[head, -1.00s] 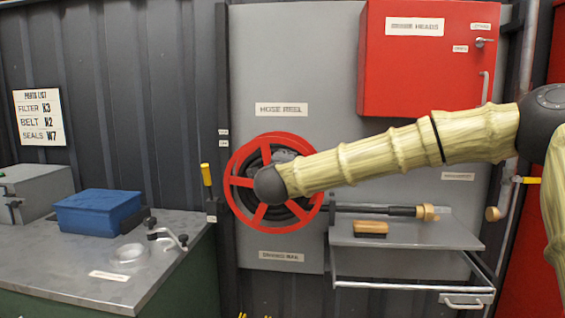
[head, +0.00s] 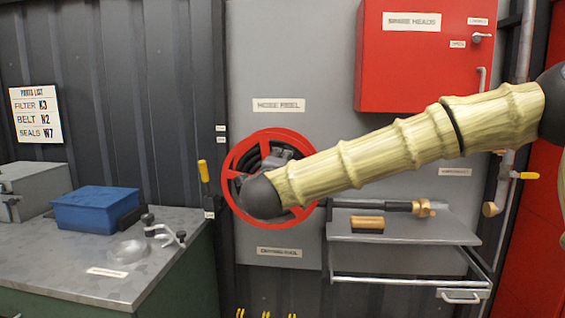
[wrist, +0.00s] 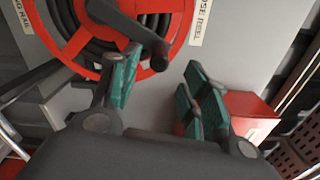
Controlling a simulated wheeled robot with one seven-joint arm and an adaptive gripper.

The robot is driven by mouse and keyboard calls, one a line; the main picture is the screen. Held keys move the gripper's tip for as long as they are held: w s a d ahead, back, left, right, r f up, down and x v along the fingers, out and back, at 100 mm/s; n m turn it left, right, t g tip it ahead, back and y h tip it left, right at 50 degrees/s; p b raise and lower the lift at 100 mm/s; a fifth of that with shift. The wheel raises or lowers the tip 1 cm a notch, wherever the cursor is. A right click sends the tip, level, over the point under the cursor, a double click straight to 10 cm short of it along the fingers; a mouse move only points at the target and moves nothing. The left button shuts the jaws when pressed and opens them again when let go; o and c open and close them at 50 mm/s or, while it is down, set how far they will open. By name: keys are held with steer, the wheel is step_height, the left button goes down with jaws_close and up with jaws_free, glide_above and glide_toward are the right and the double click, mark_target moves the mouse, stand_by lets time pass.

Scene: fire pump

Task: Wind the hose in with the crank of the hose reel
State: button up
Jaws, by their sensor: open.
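The hose reel (head: 239,152) is a red spoked wheel on the grey wall panel, with black hose coiled inside. Its red rim and dark coils also fill the upper left of the wrist view (wrist: 176,22). The dark crank (wrist: 128,27) crosses the reel there and ends in a dark handle (wrist: 158,60). My gripper (wrist: 163,72) is open, with teal pads. The handle appears between the fingertips in the picture; I cannot tell whether it is at their depth, and no grip shows. In the head view my forearm and wrist hide much of the reel's lower right.
A red cabinet (head: 415,70) hangs at upper right. A workbench (head: 60,262) with a blue bin (head: 95,207) stands at left. A yellow-handled lever (head: 203,172) sits beside the reel.

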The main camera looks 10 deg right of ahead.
steer(key=shift+v, duration=1.7)
